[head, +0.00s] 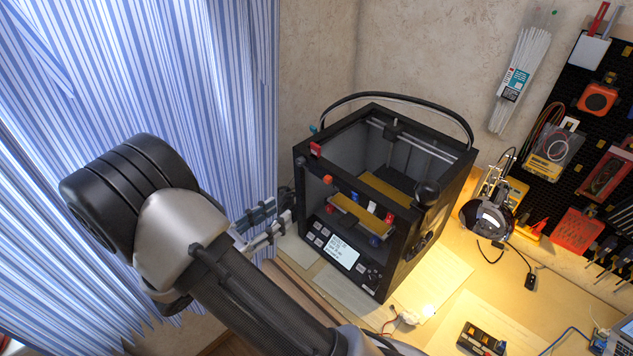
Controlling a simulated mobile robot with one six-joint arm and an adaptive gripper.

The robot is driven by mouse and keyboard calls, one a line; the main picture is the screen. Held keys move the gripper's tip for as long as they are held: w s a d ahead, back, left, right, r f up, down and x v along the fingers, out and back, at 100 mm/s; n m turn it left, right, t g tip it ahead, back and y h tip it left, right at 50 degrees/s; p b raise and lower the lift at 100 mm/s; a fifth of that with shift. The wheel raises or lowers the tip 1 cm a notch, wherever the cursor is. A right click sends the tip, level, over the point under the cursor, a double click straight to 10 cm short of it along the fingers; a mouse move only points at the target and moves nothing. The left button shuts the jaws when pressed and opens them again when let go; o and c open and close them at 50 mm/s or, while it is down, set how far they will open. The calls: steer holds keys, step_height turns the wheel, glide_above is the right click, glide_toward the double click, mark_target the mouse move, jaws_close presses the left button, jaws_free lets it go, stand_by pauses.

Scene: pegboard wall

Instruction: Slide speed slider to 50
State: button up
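A black box-shaped 3D printer (398,250) stands on the table in the head view. Its front has a control panel with a lit display (340,251) and several buttons. Small coloured parts sit on its front and upper frame, including a red one (316,149), an orange one (327,180) and a white one (371,207). I cannot tell which part, if any, is the speed slider, and no scale is readable. My gripper (280,214) is just left of the printer's front left edge, its two fingers apart with nothing visible between them. Whether it touches the printer is unclear.
A blue-and-white striped curtain (190,70) hangs at left. A lamp-lit headset-like object (487,217) stands right of the printer. A small black-and-yellow device (482,338) and cables lie at the front right. A black pegboard (560,190) with tools covers the right wall.

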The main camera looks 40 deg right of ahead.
mark_target(325, 180)
steer(key=d, duration=1)
steer(key=w+d, duration=0.1)
steer(key=d, duration=0.4)
steer(key=shift+d+b, duration=0.15)
steer(key=shift+b, duration=0.25)
jaws_close()
steer(key=shift+w, duration=0.1)
